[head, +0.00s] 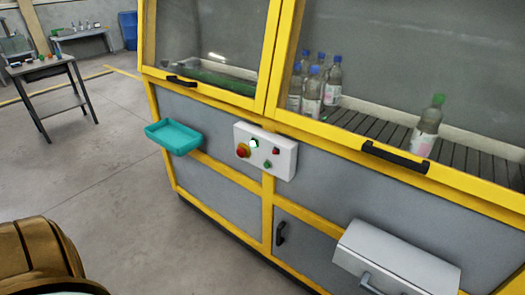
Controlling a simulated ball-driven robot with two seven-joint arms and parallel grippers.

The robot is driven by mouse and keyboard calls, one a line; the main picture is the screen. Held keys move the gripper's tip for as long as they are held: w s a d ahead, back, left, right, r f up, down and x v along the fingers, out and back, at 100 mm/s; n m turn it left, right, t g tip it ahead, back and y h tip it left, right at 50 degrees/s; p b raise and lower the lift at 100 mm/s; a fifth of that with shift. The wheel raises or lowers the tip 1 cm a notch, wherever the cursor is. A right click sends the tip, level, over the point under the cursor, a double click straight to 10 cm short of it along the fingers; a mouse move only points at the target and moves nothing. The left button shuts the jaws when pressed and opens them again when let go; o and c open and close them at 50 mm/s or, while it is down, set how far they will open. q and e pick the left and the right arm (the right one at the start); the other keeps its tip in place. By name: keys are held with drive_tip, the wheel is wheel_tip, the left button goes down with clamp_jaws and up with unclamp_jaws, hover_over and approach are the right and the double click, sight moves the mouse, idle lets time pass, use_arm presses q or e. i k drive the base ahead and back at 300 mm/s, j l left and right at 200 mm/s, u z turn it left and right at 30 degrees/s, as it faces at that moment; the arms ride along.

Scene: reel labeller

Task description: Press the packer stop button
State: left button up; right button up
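A white control box (288,162) is mounted on the front of the yellow-framed machine, near the middle of the head view. It carries a large red mushroom button (243,151) on a yellow base at its left. A small red button (276,151) is at the right, and a small green button (267,164) sits below. No lettering is readable, so I cannot tell from labels which one is the packer stop button. Neither gripper shows, and nothing covers the box.
Several bottles (312,90) stand behind the windows on a dark slatted conveyor (375,122). A teal tray (173,137) and a grey hooded box (395,262) stick out from the machine front. A small table (50,70) stands far left. The floor between is clear.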

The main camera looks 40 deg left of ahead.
sight(241, 152)
drive_tip(key=u, duration=1.4)
